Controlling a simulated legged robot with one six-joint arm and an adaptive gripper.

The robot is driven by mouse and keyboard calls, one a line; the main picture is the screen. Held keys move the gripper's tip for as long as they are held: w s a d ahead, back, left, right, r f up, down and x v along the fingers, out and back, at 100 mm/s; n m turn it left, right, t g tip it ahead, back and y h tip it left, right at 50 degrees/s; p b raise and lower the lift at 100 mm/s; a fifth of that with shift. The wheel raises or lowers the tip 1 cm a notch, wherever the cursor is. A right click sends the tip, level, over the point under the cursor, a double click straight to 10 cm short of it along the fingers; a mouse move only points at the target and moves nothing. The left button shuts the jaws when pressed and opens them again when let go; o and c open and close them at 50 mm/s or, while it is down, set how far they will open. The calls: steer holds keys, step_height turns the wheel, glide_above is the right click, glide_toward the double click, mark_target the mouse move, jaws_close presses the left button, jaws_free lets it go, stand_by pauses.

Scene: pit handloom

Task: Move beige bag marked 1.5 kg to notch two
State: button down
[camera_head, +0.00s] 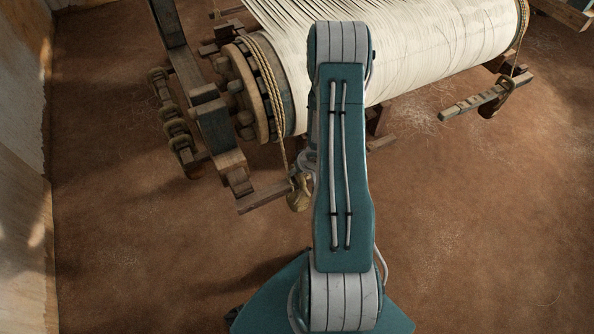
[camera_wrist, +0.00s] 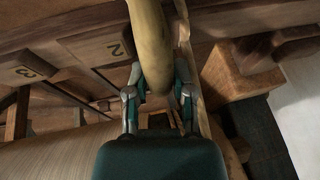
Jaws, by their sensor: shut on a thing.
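My gripper (camera_wrist: 160,85) is shut around a smooth, curved beige piece (camera_wrist: 149,40) in the wrist view, probably part of the beige bag; its 1.5 kg mark is not visible. In the head view a tan bag-like thing (camera_head: 299,193) is at the right end of a wooden lever (camera_head: 262,197), just left of my arm. My arm hides most of the gripper there. Whether the bag touches the lever, I cannot tell.
The loom's warp roll (camera_head: 430,45) and its toothed wooden wheel (camera_head: 250,90) stand close behind my arm. A rope (camera_head: 277,105) runs down beside the wheel. A notched lever (camera_head: 485,98) sticks out at right. The floor at right (camera_head: 490,230) is clear.

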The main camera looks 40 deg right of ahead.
steer(key=shift+c, duration=2)
jaws_free()
steer(key=shift+f, duration=0.15)
steer(key=v, duration=1.2)
